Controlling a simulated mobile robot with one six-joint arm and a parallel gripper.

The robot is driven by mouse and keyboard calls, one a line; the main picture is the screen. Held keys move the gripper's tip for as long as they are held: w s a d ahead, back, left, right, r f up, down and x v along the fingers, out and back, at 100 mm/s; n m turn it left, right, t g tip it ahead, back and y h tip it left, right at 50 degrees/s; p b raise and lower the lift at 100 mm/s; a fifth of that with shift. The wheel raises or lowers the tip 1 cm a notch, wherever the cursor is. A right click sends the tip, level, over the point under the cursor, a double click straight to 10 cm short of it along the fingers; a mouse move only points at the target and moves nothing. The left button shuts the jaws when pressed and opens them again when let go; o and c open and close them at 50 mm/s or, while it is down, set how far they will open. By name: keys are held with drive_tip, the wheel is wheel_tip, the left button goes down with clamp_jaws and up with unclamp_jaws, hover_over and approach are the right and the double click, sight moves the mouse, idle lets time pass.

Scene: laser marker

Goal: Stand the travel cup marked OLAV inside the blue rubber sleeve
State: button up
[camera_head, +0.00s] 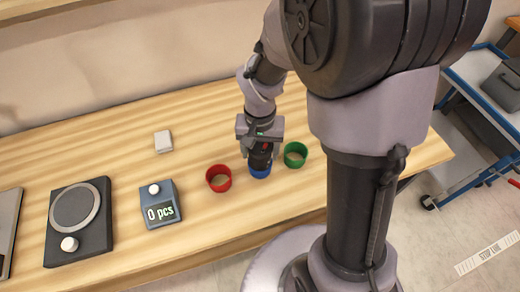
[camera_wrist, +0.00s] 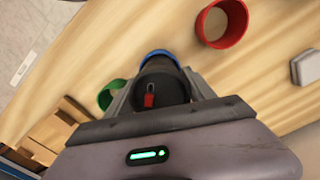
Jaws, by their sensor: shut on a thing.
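My gripper (camera_head: 261,150) is shut on a dark travel cup (camera_head: 259,161) and points down over the table. In the wrist view the cup (camera_wrist: 160,91) shows its dark lid with a small red part, between the fingers. The blue rubber sleeve (camera_head: 260,173) is directly under the cup, and the cup's lower end overlaps it. Only a blue arc of the sleeve (camera_wrist: 160,53) shows behind the cup in the wrist view. I cannot tell how deep the cup sits in it. No OLAV marking is readable.
A red sleeve (camera_head: 218,179) stands left of the blue one and a green sleeve (camera_head: 295,155) stands right. Both look empty. Further left are a counter reading "0 pcs" (camera_head: 160,206), a dark device with a round plate (camera_head: 77,222) and a small white block (camera_head: 163,141).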

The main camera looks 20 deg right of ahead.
drive_tip(key=shift+f+b, duration=0.4)
drive_tip(key=shift+f, duration=0.15)
drive_tip(key=o, duration=0.9)
drive_tip(key=shift+o, duration=0.2)
drive_tip(key=shift+o, duration=1.1)
drive_tip(key=shift+r, duration=0.1)
wheel_tip(320, 180, up, 8)
drive_tip(key=p, duration=0.7)
